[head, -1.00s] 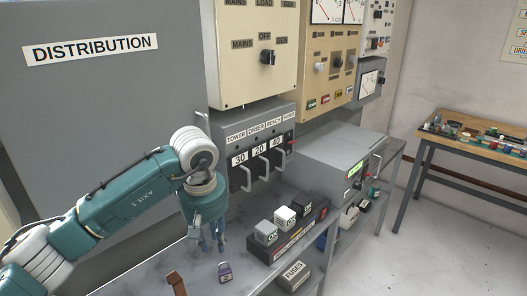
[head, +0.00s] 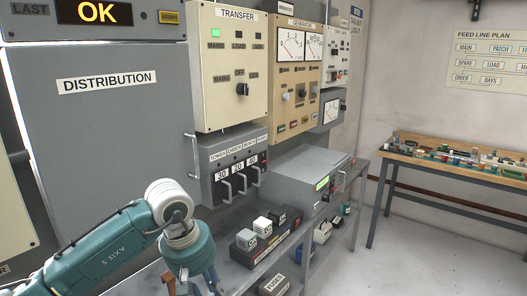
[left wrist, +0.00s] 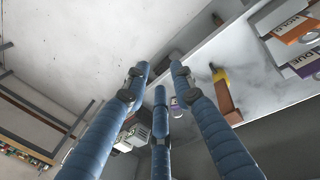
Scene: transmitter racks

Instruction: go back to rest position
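My left arm comes in from the lower left of the head view. Its gripper (head: 203,287) hangs low at the bottom edge, partly cut off, in front of the grey bench. In the left wrist view, the three blue fingers of the left gripper (left wrist: 159,75) stand apart with nothing held between them. My right gripper is in neither view.
The distribution cabinet (head: 100,140) stands behind my left arm. The switch box (head: 240,170), fuse block rack (head: 245,258) and grey instrument (head: 305,180) are to its right. A wooden table (head: 450,163) stands far right. Floor (head: 430,250) at right is clear.

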